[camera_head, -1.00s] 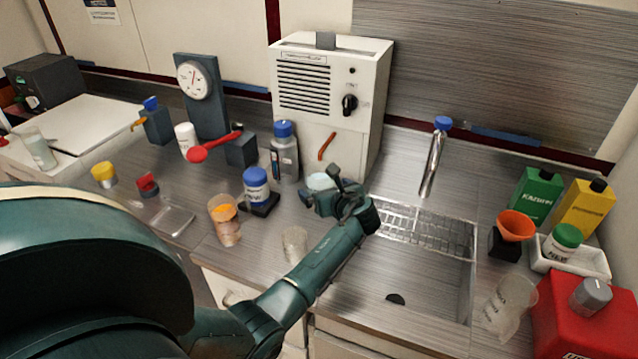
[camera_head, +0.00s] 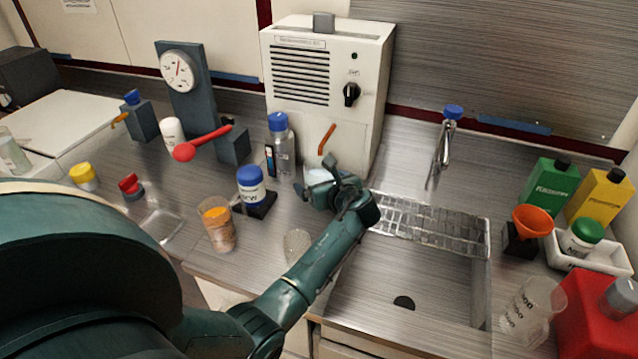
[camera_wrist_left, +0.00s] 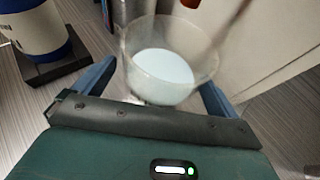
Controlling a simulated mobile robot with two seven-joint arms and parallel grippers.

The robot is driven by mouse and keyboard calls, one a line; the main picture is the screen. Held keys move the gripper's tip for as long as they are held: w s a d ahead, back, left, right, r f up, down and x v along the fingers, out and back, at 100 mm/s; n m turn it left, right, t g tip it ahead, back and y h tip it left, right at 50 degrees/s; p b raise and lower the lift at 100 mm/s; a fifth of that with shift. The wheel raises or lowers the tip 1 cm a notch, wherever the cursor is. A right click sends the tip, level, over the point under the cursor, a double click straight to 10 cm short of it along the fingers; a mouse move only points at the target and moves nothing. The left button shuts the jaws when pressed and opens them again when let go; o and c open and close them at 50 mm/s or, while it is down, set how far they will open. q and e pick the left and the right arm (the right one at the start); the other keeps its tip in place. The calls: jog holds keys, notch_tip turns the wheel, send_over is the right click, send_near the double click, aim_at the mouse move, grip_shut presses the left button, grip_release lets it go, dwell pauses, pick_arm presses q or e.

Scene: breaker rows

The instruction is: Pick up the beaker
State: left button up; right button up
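A clear beaker with pale blue liquid (camera_wrist_left: 165,75) stands in front of my left gripper in the left wrist view, with a thin rod or handle showing over its rim. In the head view the same beaker (camera_head: 318,177) is partly hidden behind my left gripper (camera_head: 338,186), in front of the white cabinet. The two blue fingers of the left gripper (camera_wrist_left: 158,82) are spread apart, one on each side of the beaker. I cannot see a firm contact. My right gripper is out of view.
A blue-capped jar (camera_head: 251,186) on a dark stand and a grey bottle (camera_head: 281,150) stand close left of the beaker. An orange-filled beaker (camera_head: 218,230) and an empty clear beaker (camera_head: 297,246) stand nearer the front. The sink (camera_head: 430,285) lies to the right.

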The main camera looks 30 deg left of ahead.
pick_arm(q)
jog(key=c, duration=1.2)
jog(key=shift+r+p, duration=0.25)
jog(key=shift+p, duration=0.1)
